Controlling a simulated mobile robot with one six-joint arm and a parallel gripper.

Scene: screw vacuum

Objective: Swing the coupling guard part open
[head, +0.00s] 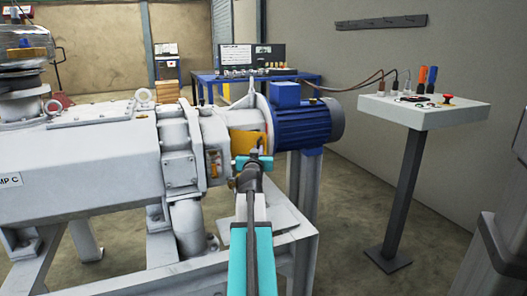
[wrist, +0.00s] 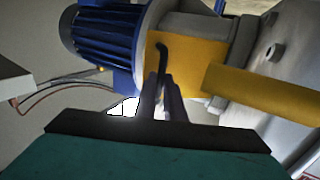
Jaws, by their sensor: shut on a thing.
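The yellow coupling guard (head: 244,142) sits between the grey pump housing (head: 186,150) and the blue motor (head: 303,120) in the head view. In the wrist view a yellow guard face (wrist: 188,60) carries a dark bent handle (wrist: 162,48). A second yellow piece (wrist: 265,95) juts out at the right of that view; I cannot tell how it joins the first. My gripper (head: 254,163) is at the guard's front in the head view. In the wrist view my gripper's fingers (wrist: 163,95) are shut around the lower part of the handle. The guard's hinge is hidden.
A white control stand (head: 425,108) with cables and a red button stands to the right. A blue bench (head: 255,76) with equipment is behind. The pump's grey frame (head: 290,236) is below my arm. Floor between motor and stand is clear.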

